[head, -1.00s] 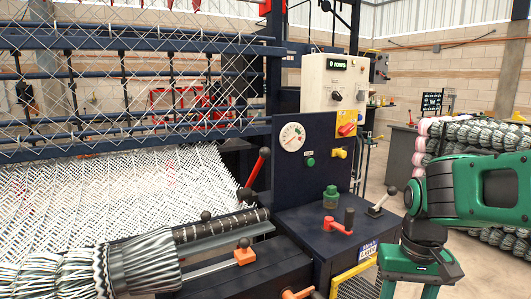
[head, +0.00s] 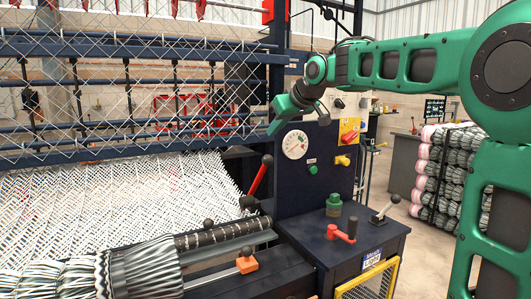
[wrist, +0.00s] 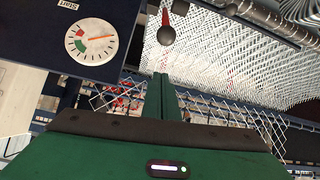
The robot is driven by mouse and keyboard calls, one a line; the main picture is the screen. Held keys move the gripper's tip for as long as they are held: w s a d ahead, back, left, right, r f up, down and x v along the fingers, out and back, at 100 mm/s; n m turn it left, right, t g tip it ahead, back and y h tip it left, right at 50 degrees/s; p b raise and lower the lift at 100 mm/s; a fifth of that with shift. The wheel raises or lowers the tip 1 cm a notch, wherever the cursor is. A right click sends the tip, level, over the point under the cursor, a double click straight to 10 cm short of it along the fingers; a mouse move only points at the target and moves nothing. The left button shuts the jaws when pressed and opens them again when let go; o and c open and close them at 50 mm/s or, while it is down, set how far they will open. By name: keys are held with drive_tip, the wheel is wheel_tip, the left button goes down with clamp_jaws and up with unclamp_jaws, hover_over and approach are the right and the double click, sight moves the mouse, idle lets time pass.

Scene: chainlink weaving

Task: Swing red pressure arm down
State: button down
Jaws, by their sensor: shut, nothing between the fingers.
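The red pressure arm (head: 257,181) is a red lever with a black ball knob. It stands tilted up, leaning right, between the white mesh and the dark blue panel in the head view. In the wrist view its knob and part of its red shaft (wrist: 166,18) show at the top middle. My gripper (head: 273,127) is above the lever, near the gauge, and apart from it. In the wrist view its green fingers (wrist: 162,90) are closed together and empty, with the knob beyond their tips.
A round pressure gauge (head: 295,144) sits on the dark blue panel (head: 318,190) close to my gripper. A red crank (head: 342,234), a green knob (head: 334,204) and another lever (head: 384,211) stand on the cabinet top. A mesh-wrapped roller (head: 222,233) lies below the lever.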

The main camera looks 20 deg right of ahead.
drive_tip(key=x, duration=1)
drive_tip(key=shift+w+a+r, duration=0.15)
drive_tip(key=shift+w+a, duration=0.1)
drive_tip(key=shift+w, duration=0.1)
drive_tip(key=s, duration=0.1)
drive_tip(key=s+d+f, duration=0.1)
drive_tip(key=shift+s+f, duration=0.2)
drive_tip(key=shift+s, duration=0.1)
drive_tip(key=shift+s+d+f, duration=0.15)
drive_tip(key=shift+s+f, duration=0.1)
drive_tip(key=shift+s, duration=0.15)
